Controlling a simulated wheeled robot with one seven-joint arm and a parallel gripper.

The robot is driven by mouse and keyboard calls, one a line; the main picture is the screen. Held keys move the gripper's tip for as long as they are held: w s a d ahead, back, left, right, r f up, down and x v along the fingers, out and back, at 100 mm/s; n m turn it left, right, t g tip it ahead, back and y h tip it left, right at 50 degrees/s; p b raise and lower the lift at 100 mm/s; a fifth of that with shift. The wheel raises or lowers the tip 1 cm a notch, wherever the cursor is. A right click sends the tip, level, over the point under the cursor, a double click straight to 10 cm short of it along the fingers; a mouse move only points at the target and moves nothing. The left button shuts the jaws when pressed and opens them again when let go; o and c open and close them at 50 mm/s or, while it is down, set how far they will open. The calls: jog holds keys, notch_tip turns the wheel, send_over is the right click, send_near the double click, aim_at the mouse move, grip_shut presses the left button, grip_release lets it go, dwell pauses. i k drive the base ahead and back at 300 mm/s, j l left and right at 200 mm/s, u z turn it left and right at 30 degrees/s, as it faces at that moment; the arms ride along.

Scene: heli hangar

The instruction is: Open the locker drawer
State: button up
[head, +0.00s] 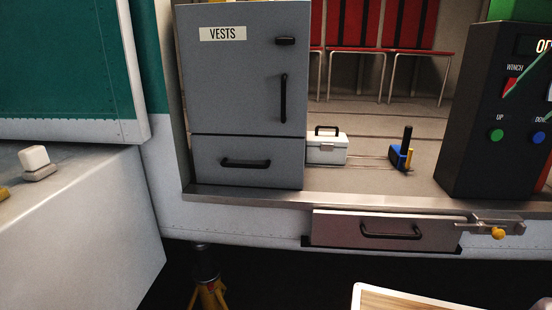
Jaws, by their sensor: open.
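The grey locker (230,90) labelled VESTS stands left of centre in the head view, on the sill of the cabin opening. Its upper door is shut, with a black upright handle (284,98) and a small black latch (285,41). The locker drawer (215,176) is the bottom part of the locker. It looks shut, its front flush with the door above. A black horizontal handle (246,163) is on its front. My gripper is not in view.
A separate low drawer (335,229) with a black handle sits below the sill, beside a yellow-knobbed latch (498,233). A white case (327,149) stands right of the locker. A black control box (480,120) is at right, a grey bench (90,220) at left.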

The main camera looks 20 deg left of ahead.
aim_at(267, 161)
jog(key=u, duration=1.35)
jog(key=i+l+z, duration=0.3)
jog(key=i+l, duration=0.35)
jog(key=l, duration=0.15)
